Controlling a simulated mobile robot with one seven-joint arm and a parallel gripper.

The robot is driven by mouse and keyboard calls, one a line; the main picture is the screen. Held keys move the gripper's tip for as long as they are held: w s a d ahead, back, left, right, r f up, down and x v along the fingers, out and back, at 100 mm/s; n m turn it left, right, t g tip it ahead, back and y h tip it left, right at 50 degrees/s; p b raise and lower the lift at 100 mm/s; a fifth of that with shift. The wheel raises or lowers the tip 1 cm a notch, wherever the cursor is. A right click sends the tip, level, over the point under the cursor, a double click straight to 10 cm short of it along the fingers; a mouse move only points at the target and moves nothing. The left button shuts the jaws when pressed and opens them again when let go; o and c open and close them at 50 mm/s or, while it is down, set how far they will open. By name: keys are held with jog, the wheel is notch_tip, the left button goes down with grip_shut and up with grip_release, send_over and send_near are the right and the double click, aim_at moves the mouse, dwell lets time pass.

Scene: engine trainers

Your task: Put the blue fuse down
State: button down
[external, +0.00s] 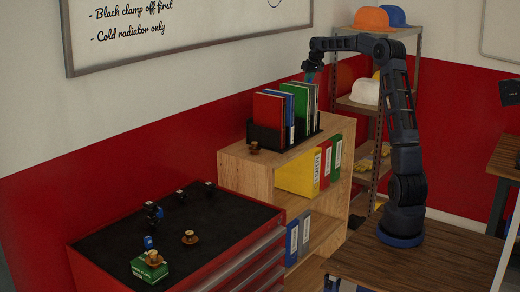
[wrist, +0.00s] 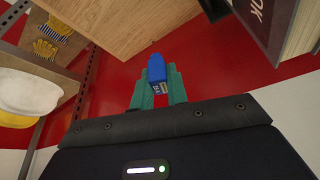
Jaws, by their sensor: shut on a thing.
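The blue fuse (wrist: 156,68) is held between the two green fingers of my gripper (wrist: 158,84) in the wrist view, with its rounded blue end pointing away from the palm. In the external view, my gripper (external: 310,75) hangs in the air above the right end of the books on the wooden bookcase. The fuse is too small there to make out clearly.
The wooden bookcase (external: 236,169) carries books in a black holder (external: 265,137) and a small brown item (external: 254,147). A metal rack (external: 372,150) holds helmets and gloves.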

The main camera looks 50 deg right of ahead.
notch_tip(320, 180, down, 19)
jog(key=shift+f, duration=0.1)
dwell(0.5)
jog(key=shift+f, duration=0.1)
jog(key=c, duration=1.4)
grip_release()
jog(key=v, duration=1.2)
jog(key=shift+w, duration=0.1)
